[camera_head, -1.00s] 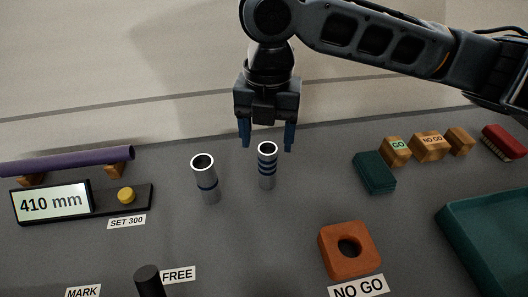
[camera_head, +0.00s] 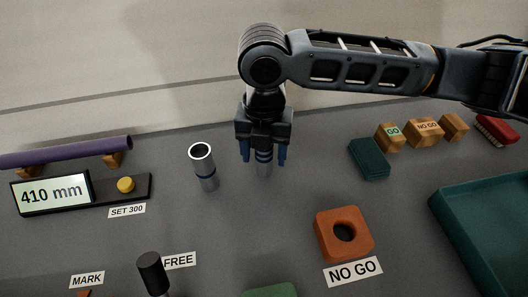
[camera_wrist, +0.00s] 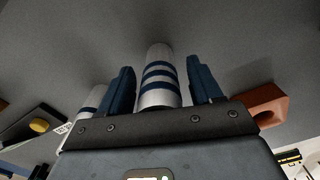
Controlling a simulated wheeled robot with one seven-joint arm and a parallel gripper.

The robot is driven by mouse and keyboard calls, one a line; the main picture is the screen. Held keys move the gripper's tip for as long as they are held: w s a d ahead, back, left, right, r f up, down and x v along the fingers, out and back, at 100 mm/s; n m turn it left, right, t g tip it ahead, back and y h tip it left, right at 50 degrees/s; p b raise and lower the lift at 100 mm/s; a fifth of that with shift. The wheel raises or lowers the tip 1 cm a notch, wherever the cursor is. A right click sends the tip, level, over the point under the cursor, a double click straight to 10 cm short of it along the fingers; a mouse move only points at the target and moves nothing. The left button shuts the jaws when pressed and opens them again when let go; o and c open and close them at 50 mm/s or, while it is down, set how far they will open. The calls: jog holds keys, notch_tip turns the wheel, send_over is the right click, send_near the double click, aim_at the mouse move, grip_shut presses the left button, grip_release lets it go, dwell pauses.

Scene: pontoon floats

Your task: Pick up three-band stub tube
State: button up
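The three-band stub tube (camera_head: 264,168) stands upright on the grey bench, silver with dark blue bands. Its upper part is hidden by my gripper in the head view. My gripper (camera_head: 263,155) points down over it with its blue fingers apart on either side. In the wrist view the banded tube (camera_wrist: 158,80) stands between the two open fingers of my gripper (camera_wrist: 163,85), with a gap showing beside the right finger. A similar single-band tube (camera_head: 204,168) stands to the left, apart from the gripper; it shows partly in the wrist view (camera_wrist: 91,101).
A display reading 410 mm (camera_head: 52,192) and a purple tube on rests (camera_head: 65,152) are at left. An orange holed block (camera_head: 344,233) stands front right. A dark green block (camera_head: 369,158), wooden blocks (camera_head: 424,132) and a green tray (camera_head: 437,207) are at right.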

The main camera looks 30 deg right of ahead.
jog(key=c, duration=1)
jog(key=shift+c, duration=0.3)
jog(key=shift+r, duration=0.15)
